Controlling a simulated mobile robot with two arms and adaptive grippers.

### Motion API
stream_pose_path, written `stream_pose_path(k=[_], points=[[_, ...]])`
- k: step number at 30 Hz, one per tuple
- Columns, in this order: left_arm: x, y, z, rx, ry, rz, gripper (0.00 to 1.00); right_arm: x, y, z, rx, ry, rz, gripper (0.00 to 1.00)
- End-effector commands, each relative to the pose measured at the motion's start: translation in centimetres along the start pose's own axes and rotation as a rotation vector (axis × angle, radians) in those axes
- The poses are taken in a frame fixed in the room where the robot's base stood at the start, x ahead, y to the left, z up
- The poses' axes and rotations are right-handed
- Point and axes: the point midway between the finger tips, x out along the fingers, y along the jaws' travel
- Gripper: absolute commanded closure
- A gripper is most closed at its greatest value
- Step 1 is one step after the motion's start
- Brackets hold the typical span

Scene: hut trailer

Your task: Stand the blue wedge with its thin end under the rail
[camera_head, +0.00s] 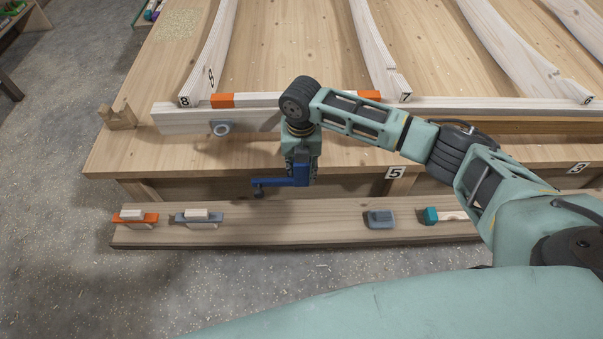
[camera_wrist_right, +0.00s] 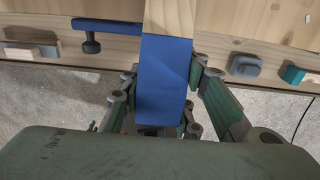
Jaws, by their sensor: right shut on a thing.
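My right gripper (camera_head: 300,178) points down just off the bench's front edge. It is shut on the blue wedge (camera_wrist_right: 165,78), whose broad blue face sits between the fingers in the right wrist view. A pale wood piece (camera_wrist_right: 170,16) extends past the blue; I cannot tell whether it is part of the wedge. A blue bar (camera_head: 279,183) with a round knob sticks out left of the gripper; it also shows in the wrist view (camera_wrist_right: 108,25). The pale rail (camera_head: 254,99) with orange bands runs along the bench's front, above the gripper. My left gripper is not in view.
A low plank (camera_head: 330,222) in front of the bench (camera_head: 135,140) bears an orange-and-wood piece (camera_head: 135,218), a grey-and-wood piece (camera_head: 198,217), a grey block (camera_head: 380,219) and a teal-ended tool (camera_head: 432,215). The plank's middle looks clear. Curved ribs (camera_head: 378,45) lie on the bench.

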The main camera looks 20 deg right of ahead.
Motion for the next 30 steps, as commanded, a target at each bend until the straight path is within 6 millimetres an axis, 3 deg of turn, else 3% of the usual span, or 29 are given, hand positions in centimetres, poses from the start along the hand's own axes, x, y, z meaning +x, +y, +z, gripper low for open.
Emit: stream_pose_path(k=[13, 30], points=[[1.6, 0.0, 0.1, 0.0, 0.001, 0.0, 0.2, 0.3, 0.1, 2.7, 0.001, 0.0, 0.001, 1.0], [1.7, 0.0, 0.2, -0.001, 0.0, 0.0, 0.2, 0.3, 0.0, 3.1, 0.001, 0.001, 0.001, 1.0]])
